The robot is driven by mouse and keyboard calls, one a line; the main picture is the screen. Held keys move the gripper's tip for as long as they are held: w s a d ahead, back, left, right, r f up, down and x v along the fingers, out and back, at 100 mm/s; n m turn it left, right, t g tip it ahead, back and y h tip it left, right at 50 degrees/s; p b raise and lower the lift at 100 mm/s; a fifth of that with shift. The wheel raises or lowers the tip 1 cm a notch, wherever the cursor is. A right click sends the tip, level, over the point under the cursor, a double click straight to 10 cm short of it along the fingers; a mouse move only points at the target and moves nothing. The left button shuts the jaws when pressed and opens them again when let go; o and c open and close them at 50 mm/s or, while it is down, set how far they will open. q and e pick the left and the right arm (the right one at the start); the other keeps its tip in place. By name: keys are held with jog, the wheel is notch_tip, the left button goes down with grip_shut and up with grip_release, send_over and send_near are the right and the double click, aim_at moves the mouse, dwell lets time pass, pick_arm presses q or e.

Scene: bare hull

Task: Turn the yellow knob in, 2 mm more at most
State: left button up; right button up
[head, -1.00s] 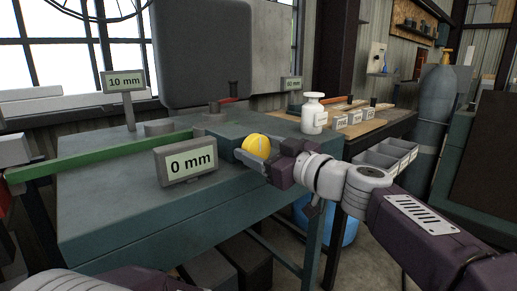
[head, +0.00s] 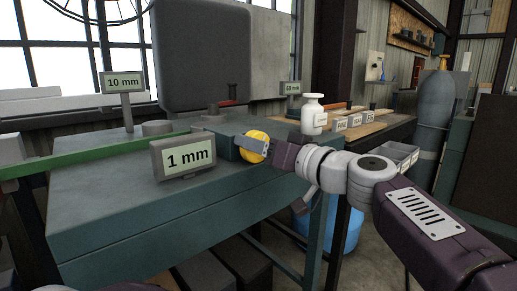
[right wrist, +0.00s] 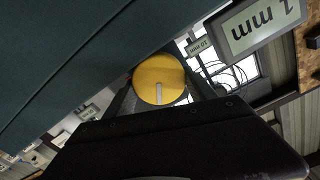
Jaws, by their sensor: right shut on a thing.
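The yellow knob (head: 258,136) sits on the end of a dark green block on the bench, and it also shows in the right wrist view (right wrist: 159,76). A pale line on its face points down in the wrist view. My right gripper (head: 252,147) is shut on the knob, with a finger on each side of it in the right wrist view (right wrist: 160,92). The near display (head: 185,159) reads 1 mm, and it shows upside down in the wrist view (right wrist: 262,22). A taller sign (head: 123,82) behind reads 10 mm.
A long green bar (head: 95,157) crosses the bench top (head: 120,205). A white bottle (head: 313,117) and small labelled blocks (head: 354,121) stand behind my right gripper. A small sign (head: 291,88) stands at the back. The front of the bench is clear.

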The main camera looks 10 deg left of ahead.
jog(key=shift+m, duration=0.3)
jog(key=o, duration=1.4)
jog(key=v, duration=0.9)
